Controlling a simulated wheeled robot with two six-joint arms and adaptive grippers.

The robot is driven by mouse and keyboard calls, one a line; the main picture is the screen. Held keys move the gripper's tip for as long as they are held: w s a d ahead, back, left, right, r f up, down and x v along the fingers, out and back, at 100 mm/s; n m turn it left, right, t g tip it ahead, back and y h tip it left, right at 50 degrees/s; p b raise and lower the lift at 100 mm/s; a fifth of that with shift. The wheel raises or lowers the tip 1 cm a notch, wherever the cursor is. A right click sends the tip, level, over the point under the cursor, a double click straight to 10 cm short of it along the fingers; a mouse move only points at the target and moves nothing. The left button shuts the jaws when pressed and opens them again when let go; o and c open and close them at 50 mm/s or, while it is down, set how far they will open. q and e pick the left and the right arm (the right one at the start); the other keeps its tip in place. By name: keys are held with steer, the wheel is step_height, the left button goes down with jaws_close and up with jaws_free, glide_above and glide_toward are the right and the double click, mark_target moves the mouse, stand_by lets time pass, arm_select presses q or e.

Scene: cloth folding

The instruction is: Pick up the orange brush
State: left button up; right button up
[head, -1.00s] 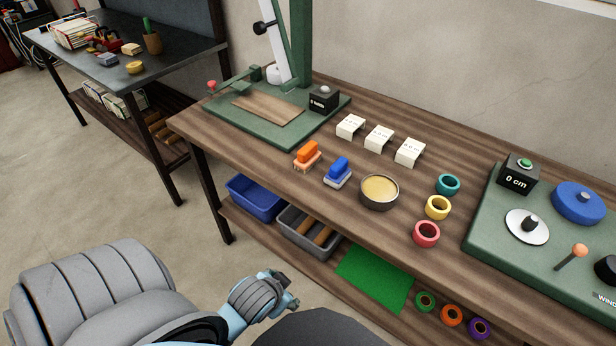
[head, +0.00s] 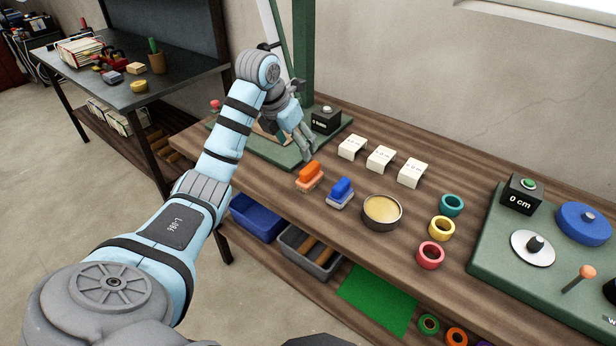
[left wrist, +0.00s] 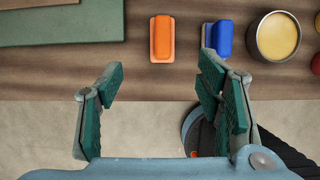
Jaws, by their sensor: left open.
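The orange brush (head: 310,175) has an orange top on a pale orange base and lies on the wooden workbench near its front edge. It also shows in the left wrist view (left wrist: 162,38), ahead of the fingers and between their lines. My left gripper (head: 307,153) hangs over the bench, just behind and above the brush in the head view, pointing down. In the left wrist view its green-padded fingers (left wrist: 160,90) are apart with nothing between them. The gripper does not touch the brush. My right gripper is not in view.
A blue brush (head: 342,191) lies close to the right of the orange one. A round tin (head: 382,212) stands beyond it. White labelled blocks (head: 381,158) stand behind. A green board (head: 292,160) with a post is at the left. Coloured tape rolls (head: 441,228) lie further right.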

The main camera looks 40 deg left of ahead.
mark_target(308, 168)
arm_select(q)
steer(key=b+x, duration=0.2)
steer(key=x, duration=1.2)
steer(key=shift+d+b, duration=0.2)
steer(key=shift+b, duration=0.2)
steer(key=shift+r, duration=0.1)
steer(key=c, duration=1.3)
steer(key=shift+r, duration=0.1)
step_height(308, 168, up, 20)
steer(key=p, duration=0.4)
